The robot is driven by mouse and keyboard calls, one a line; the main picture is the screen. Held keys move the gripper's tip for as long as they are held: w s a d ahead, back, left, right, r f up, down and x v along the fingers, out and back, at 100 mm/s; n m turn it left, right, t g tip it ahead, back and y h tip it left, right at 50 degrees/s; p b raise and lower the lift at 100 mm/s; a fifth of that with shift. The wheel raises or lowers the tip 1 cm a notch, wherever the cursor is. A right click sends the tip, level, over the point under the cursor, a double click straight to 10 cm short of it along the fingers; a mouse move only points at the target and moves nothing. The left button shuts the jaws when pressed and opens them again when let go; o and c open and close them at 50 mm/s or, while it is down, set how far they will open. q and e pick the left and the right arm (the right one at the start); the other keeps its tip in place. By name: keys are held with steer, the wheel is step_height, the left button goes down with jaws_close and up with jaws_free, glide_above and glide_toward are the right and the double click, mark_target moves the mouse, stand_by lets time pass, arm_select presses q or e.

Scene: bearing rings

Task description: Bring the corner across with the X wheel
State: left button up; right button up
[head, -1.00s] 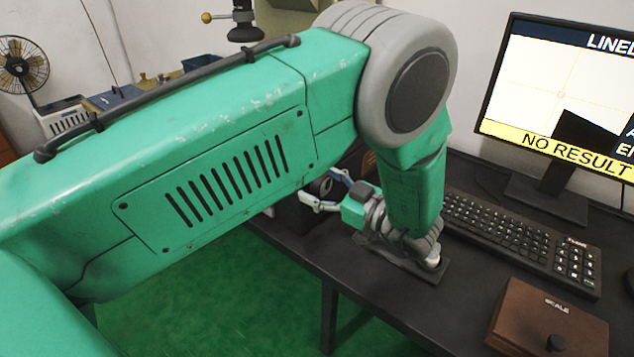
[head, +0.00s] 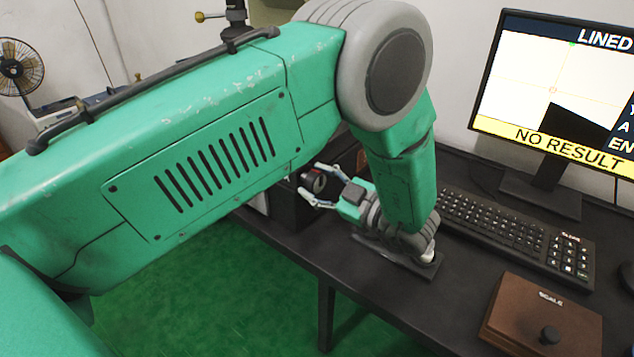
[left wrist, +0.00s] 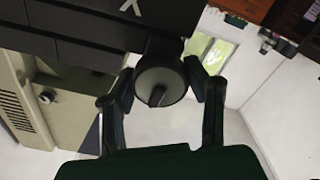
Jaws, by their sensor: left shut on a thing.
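The X wheel (head: 315,181) is a dark round knob with a grey face on the side of a black unit. My left gripper (head: 325,184) is shut on the wheel, one finger on each side. The corner (head: 580,125) is a black shape on the monitor's white picture. Its tip lies just below the centre of the thin crosshair (head: 553,90). My right gripper is not in view.
The monitor (head: 545,190) shows a yellow "NO RESULT" bar. A keyboard (head: 510,233) and a brown box marked SCALE (head: 545,315) lie on the black table (head: 430,300). My left arm covers much of the left side.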

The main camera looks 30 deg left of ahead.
arm_select(q)
steer(key=o, duration=1.2)
steer(key=shift+d, duration=0.1)
steer(key=shift+c, duration=0.2)
steer(key=shift+d, duration=0.1)
steer(key=d, duration=1.2)
steer(key=shift+s, duration=0.4)
steer(key=shift+f, duration=0.1)
